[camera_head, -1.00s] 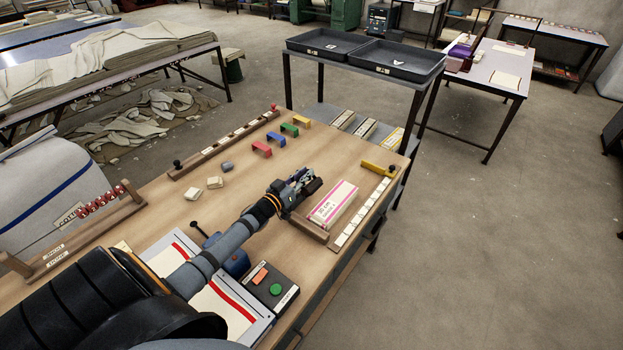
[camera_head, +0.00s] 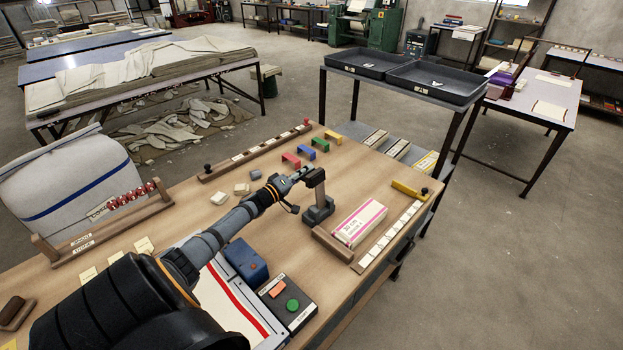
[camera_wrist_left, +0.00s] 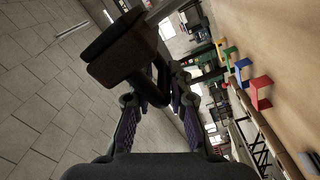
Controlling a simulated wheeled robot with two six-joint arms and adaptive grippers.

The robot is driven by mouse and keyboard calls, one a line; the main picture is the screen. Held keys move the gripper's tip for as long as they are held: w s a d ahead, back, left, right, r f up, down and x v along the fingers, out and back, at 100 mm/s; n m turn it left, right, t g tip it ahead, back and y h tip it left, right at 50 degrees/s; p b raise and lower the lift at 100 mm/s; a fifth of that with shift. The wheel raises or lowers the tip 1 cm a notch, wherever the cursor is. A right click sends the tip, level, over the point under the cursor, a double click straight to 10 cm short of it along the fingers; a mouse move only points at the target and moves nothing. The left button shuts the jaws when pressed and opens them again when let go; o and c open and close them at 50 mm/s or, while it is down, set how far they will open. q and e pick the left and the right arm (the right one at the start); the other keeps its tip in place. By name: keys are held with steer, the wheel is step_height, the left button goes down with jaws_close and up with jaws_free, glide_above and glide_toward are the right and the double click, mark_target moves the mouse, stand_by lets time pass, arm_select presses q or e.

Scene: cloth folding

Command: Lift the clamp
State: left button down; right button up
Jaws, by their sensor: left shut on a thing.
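The clamp (camera_head: 318,210) is dark grey and stands at the left end of the wooden strip beside the pink-and-white box. Its base appears to rest on the table, and its upper part with a dark brown head rises upright. My left gripper (camera_head: 301,174) reaches from the left to the clamp's upper part and is shut on it. In the left wrist view the clamp's dark arm and head (camera_wrist_left: 132,52) fill the top centre, between and beyond the purple-padded fingers (camera_wrist_left: 168,85). The exact contact is partly hidden. My right gripper is not in view.
The pink-and-white box (camera_head: 359,223) lies right of the clamp, near a yellow piece (camera_head: 410,191). Red, blue, green and yellow arches (camera_head: 306,153) stand behind the gripper. A button box (camera_head: 289,303) and blue block (camera_head: 247,260) lie in front. Bare wood lies between arches and box.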

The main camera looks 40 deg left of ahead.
arm_select(q)
steer(key=shift+s+a+f+b, duration=0.15)
steer(key=shift+a+f+b, duration=0.45)
steer(key=shift+a+f, duration=0.35)
steer(key=shift+d+f, duration=0.15)
steer(key=shift+d, duration=0.05)
steer(key=c, duration=1.6)
jaws_free()
steer(key=shift+o, duration=1.1)
steer(key=shift+a+f, duration=0.1)
steer(key=s, duration=1.1)
steer(key=shift+s+a+r, duration=0.3)
steer(key=shift+a, duration=0.15)
